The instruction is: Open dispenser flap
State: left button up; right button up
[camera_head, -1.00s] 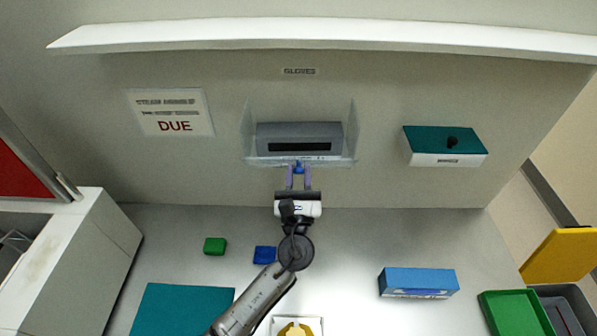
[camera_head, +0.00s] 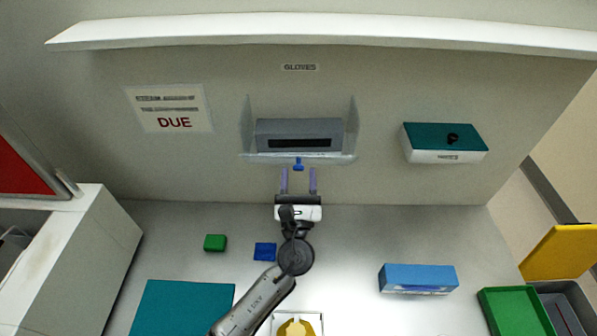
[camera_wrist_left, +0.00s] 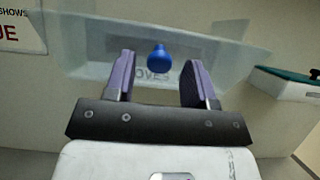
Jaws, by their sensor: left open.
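The glove dispenser (camera_head: 299,128) is a grey box with a dark slot on the back wall. Clear panels flank it, and a clear pale-blue flap (camera_head: 330,158) shows as a thin strip at its front. I cannot tell the flap's exact angle. A small blue knob (camera_head: 298,163) is on the flap. My left gripper (camera_head: 298,174) is open and empty, just in front of the knob. In the left wrist view, the knob (camera_wrist_left: 159,58) appears centred between the spread purple fingers (camera_wrist_left: 158,70), against the translucent flap (camera_wrist_left: 85,50). My right gripper is not in view.
A white box with teal lid (camera_head: 445,143) is on the wall at right. A white shelf edge (camera_head: 320,35) runs above. A green block (camera_head: 215,243), blue block (camera_head: 264,251) and blue box (camera_head: 418,279) are on the worktop. A white cabinet (camera_head: 85,250) stands left.

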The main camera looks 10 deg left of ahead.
pick_arm(q)
jog(key=b+v, duration=0.1)
jog(key=v, duration=1.1)
jog(key=shift+f, duration=0.15)
jog(key=shift+o, duration=0.2)
jog(key=shift+s+a, duration=0.1)
